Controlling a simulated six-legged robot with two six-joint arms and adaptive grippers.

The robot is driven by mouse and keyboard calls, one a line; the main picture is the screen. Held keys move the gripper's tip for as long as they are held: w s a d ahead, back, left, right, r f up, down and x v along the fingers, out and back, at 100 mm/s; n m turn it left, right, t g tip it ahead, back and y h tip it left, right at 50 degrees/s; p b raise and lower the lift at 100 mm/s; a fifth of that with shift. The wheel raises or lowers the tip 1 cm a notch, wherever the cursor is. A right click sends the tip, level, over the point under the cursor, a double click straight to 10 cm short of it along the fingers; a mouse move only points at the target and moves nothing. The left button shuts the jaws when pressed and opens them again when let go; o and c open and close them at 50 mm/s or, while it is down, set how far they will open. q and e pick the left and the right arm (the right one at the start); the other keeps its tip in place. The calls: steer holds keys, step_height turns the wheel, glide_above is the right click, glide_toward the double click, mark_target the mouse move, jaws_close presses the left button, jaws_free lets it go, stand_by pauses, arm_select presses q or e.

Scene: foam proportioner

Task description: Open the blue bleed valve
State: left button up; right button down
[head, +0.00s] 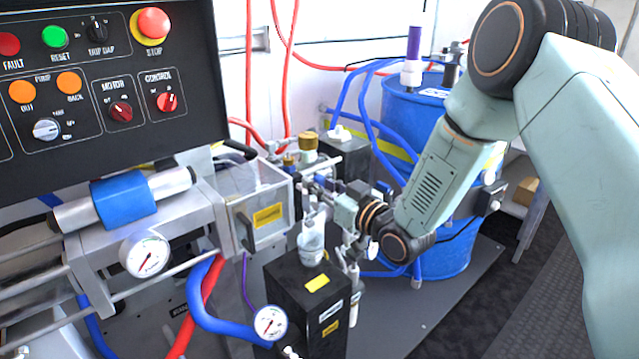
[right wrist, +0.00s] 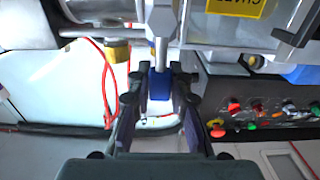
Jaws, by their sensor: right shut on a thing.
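The blue bleed valve's handle (right wrist: 159,84) shows in the right wrist view, at the end of a grey metal stem (right wrist: 161,50). My right gripper (right wrist: 159,100) has its two dark fingers on either side of the blue handle and is shut on it. In the head view my right gripper (head: 322,193) reaches in from the right, among the fittings above the black block. There the gripper and fittings hide the handle, and I cannot make it out. How far the valve is turned cannot be told. My left gripper is not in view.
A black control panel (head: 100,75) stands at the upper left. A clear box with a yellow label (head: 267,215) is just left of the gripper. A black block (head: 300,300) with a gauge (head: 270,322) stands below. A blue drum (head: 445,240) and blue hoses are behind my right arm.

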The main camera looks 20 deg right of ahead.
steer(key=shift+w+r, duration=0.1)
steer(key=shift+r, duration=0.15)
steer(key=c, duration=1.2)
jaws_free()
steer(key=shift+f, duration=0.15)
steer(key=v, duration=1.2)
